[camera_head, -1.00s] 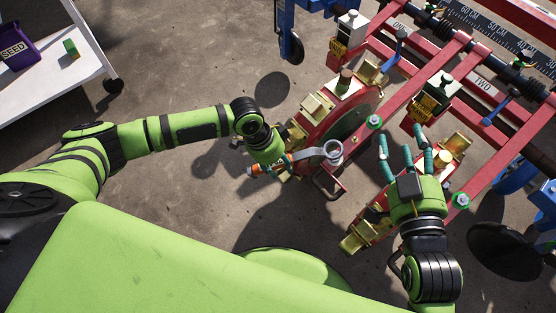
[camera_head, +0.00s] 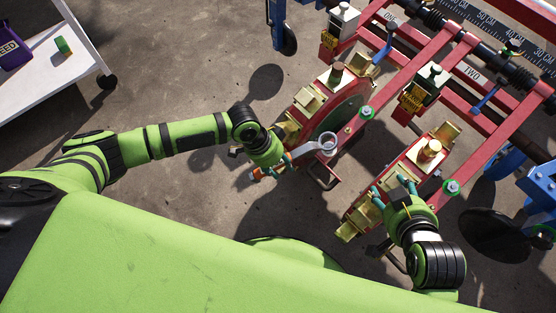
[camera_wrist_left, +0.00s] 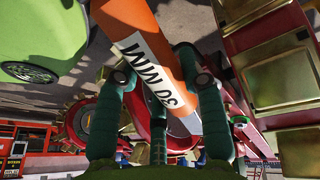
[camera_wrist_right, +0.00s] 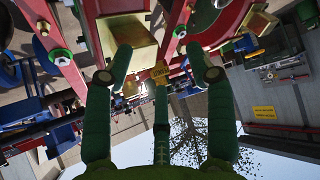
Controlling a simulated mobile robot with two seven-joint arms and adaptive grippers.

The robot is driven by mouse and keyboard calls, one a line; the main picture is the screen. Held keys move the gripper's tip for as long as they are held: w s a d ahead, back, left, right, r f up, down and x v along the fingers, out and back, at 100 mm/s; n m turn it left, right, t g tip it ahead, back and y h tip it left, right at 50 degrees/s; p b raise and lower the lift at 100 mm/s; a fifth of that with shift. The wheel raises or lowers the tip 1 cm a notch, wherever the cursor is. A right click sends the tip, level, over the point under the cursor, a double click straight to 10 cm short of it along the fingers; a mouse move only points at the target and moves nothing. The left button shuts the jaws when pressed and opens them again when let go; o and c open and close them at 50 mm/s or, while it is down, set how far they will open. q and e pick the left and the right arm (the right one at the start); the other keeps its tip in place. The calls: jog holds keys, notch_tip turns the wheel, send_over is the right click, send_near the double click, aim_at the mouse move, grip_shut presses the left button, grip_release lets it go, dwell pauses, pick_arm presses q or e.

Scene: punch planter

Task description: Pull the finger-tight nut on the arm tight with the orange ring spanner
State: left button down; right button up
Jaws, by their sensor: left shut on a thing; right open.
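My left gripper (camera_head: 277,167) is shut on the orange handle (camera_head: 258,173) of the ring spanner, marked "30 MM" in the left wrist view (camera_wrist_left: 145,48). The spanner's grey ring end (camera_head: 327,142) points right, beside the left red wheel. A nut (camera_head: 367,112) with a green surround sits on the red arm, up and right of the ring and apart from it in the picture. A similar nut (camera_head: 452,187) sits further right. My right gripper (camera_head: 391,190) is open and empty over the right wheel; its spread fingers show in the right wrist view (camera_wrist_right: 160,65).
Two red planter wheels (camera_head: 318,112) with brass blocks stand under the red frame (camera_head: 410,80). Units labelled ONE and TWO carry gold-tagged boxes. A dark disc (camera_head: 495,235) lies at lower right. A white cart (camera_head: 50,75) is at upper left. The floor between is clear.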

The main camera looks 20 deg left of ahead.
jog(key=s+d+f+g+h+p, duration=0.1)
jog(key=s+d+f+g+p, duration=0.2)
jog(key=s+f+g, duration=0.5)
pick_arm(q)
jog(key=s+d+f+n+t+h+p, duration=0.1)
jog(key=s+d+n+p, duration=0.3)
jog(key=d+n, duration=0.5)
jog(key=shift+d+f+t+p, duration=0.5)
jog(key=shift+d+t, duration=0.1)
jog(key=shift+d, duration=0.35)
pick_arm(e)
notch_tip(320, 180, down, 12)
jog(key=s+t, duration=0.1)
jog(key=s, duration=0.1)
jog(key=shift+s+d+f, duration=0.2)
jog(key=shift+s+f, duration=0.05)
jog(key=shift+s, duration=0.15)
pick_arm(q)
jog(key=shift+a+f+b+x, duration=0.1)
jog(key=shift+a+b+x, duration=0.1)
jog(key=shift+b+x, duration=0.75)
jog(key=shift+a+f+b+x, duration=0.1)
jog(key=shift+a+b+x, duration=0.1)
jog(key=shift+b+x, duration=0.7)
pick_arm(e)
jog(key=shift+f, duration=1.75)
